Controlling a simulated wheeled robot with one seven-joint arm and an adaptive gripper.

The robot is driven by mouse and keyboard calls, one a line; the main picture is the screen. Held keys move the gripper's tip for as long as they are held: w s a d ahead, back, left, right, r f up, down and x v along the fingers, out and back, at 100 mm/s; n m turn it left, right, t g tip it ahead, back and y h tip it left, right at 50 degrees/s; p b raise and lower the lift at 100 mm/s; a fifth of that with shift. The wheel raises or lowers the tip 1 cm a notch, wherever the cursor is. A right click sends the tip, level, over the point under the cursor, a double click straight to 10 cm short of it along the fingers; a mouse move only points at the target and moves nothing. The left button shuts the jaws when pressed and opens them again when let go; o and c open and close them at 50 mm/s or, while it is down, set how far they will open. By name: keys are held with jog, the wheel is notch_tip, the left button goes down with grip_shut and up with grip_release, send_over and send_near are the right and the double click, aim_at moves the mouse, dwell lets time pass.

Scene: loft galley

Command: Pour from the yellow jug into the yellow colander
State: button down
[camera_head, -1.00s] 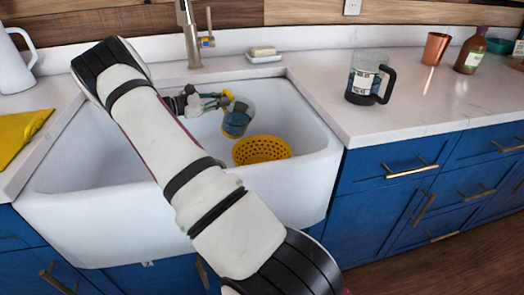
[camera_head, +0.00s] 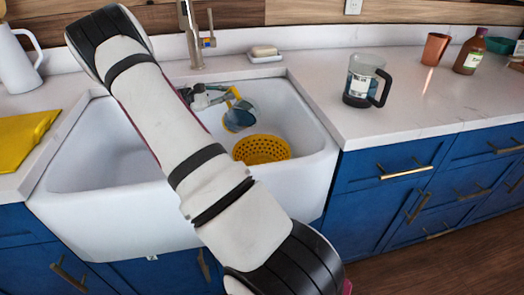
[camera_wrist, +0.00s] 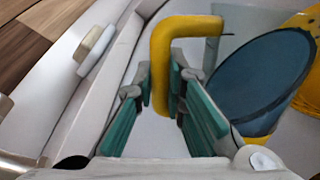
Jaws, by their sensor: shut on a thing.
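The yellow jug (camera_head: 241,116) has a clear body, a yellow handle (camera_wrist: 160,62) and dark blue-grey contents. My gripper (camera_head: 221,93) is shut on the handle; in the wrist view its green-padded fingers (camera_wrist: 162,88) lie either side of it. The jug is held tilted in the sink, above and slightly left of the yellow colander (camera_head: 262,149). The colander is a perforated bowl standing upright in the sink's right part. Its edge shows at the far right of the wrist view (camera_wrist: 308,98), behind the jug. I cannot see anything falling from the jug.
The white sink (camera_head: 300,165) surrounds the jug and colander, with a metal tap (camera_head: 191,40) behind. A soap dish (camera_head: 264,56) sits at the back rim. A clear mug with a black handle (camera_head: 364,82) stands on the right counter.

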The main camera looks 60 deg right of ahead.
aim_at(241, 99)
jog(key=shift+s+a+f+m, duration=0.1)
jog(key=shift+s+f+m, duration=0.15)
jog(key=shift+m, duration=0.05)
jog(key=shift+s+a+f+m, duration=0.1)
jog(key=shift+s+f+m, duration=0.1)
jog(key=shift+m, duration=0.1)
jog(key=shift+s+a+r+m+t+p, duration=0.15)
jog(key=shift+s+r+m+p, duration=0.2)
jog(key=shift+r, duration=0.15)
jog(key=shift+s+a+r+m+t+p, duration=0.1)
jog(key=shift+s+r+m+t+p, duration=0.1)
jog(key=shift+s+r+m, duration=0.25)
dwell(0.7)
jog(key=shift+s+a+r+m+t, duration=0.1)
jog(key=shift+s+a+m+t, duration=0.2)
jog(key=shift+s+m, duration=0.4)
dwell(1.0)
